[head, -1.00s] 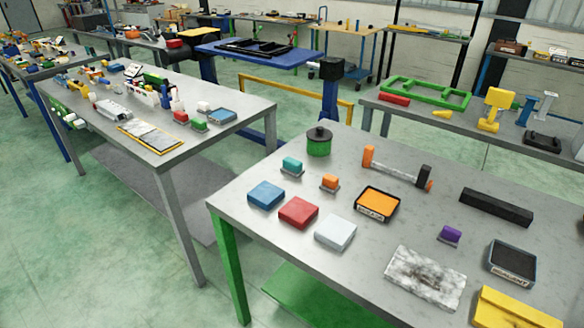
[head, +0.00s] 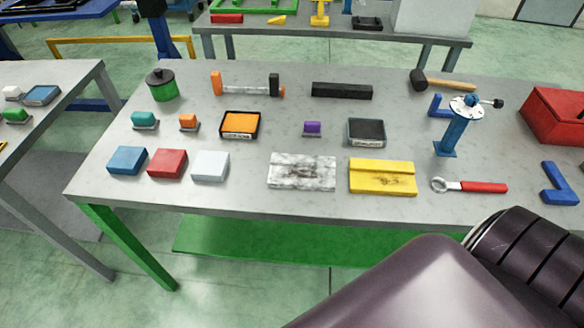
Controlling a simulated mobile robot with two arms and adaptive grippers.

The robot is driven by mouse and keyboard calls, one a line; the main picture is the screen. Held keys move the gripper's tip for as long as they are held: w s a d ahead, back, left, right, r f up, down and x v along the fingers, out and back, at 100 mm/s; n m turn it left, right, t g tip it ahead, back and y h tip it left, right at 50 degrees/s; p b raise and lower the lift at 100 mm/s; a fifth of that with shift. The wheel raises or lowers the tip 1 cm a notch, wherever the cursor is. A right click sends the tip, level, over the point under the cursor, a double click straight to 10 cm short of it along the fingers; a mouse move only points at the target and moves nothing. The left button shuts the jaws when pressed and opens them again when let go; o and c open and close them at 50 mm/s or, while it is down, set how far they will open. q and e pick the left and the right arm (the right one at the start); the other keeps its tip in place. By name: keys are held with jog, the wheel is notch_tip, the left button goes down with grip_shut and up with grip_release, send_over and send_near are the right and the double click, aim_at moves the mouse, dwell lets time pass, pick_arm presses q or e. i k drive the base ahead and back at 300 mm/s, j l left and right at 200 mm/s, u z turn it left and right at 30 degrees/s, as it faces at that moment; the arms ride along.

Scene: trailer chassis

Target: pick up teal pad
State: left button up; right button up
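The teal pad (head: 144,119) sits on a small dark base at the left part of the grey table (head: 240,200). It stands in front of the green canister (head: 161,86), left of a small orange pad (head: 188,122) and behind the blue block (head: 127,160). Nothing touches it from above. Neither gripper shows in the head view. A large dark part of my own arm fills the lower right corner, well away from the pad.
Red (head: 168,163) and white (head: 211,166) blocks lie along the front edge. An orange tray (head: 240,125), purple pad (head: 312,128), dark tray (head: 366,132) and yellow block (head: 382,177) lie further right. A blue stand (head: 451,130) rises at right.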

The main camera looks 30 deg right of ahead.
aim_at(141, 120)
jog(key=i+j, duration=0.25)
jog(key=j, duration=0.15)
jog(key=i+j, duration=0.3)
jog(key=i+j+z, duration=0.15)
jog(key=j+z, duration=0.2)
jog(key=i+j+z, duration=0.1)
jog(key=j+z, duration=0.65)
jog(key=i+l, duration=0.05)
jog(key=l, duration=0.05)
